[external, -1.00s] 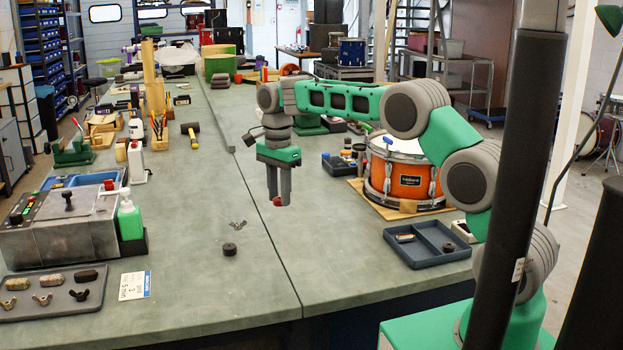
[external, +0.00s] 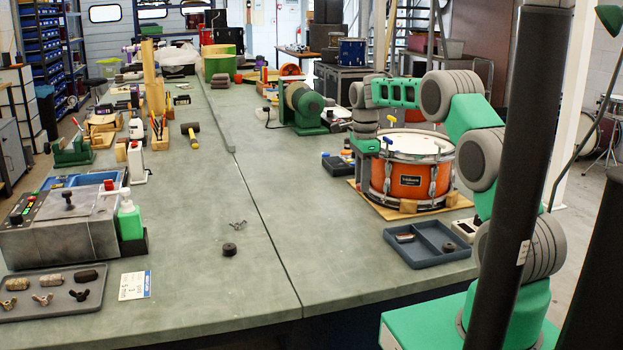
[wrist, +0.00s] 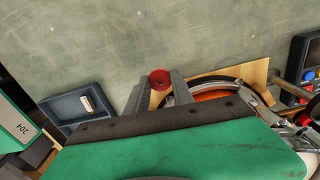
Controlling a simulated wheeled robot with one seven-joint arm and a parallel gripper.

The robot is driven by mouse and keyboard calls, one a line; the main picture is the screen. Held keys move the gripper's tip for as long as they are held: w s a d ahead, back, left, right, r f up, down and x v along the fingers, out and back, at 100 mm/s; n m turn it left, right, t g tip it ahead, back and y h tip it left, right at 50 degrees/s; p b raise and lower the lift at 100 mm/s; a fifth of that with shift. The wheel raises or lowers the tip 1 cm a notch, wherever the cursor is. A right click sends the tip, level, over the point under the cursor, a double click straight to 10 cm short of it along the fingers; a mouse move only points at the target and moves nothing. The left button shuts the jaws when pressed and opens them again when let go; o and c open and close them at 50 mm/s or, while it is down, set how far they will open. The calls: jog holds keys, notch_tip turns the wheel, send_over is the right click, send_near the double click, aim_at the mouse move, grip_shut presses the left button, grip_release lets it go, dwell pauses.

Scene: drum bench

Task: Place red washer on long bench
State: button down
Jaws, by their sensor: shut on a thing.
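The red washer (wrist: 160,79) is round with a dark centre and sits between my fingertips in the wrist view. My gripper (wrist: 159,88) is shut on it. In the external view my gripper (external: 362,172) hangs fingers down at the left side of the orange drum; the washer cannot be made out there. The long bench (external: 190,215) has a grey-green top with a seam along it. Its bare top (wrist: 110,40) also shows beyond the washer in the wrist view.
The orange drum (external: 403,180) stands on a wooden board close to my gripper. A blue-grey tray (external: 428,258) lies nearer the front. A dark round piece (external: 229,249) and a wing nut (external: 238,224) lie left of the seam. The middle of the bench is mostly clear.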

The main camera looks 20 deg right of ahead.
aim_at(367, 212)
jog(key=shift+d+f, duration=0.9)
jog(key=shift+f, duration=0.05)
notch_tip(367, 212, down, 4)
jog(key=shift+s+r+p, duration=0.1)
jog(key=shift+p, duration=0.65)
jog(key=shift+d+f+p, duration=0.1)
jog(key=shift+f+p, duration=0.25)
jog(key=shift+f, duration=0.55)
jog(key=c, duration=1.1)
grip_release()
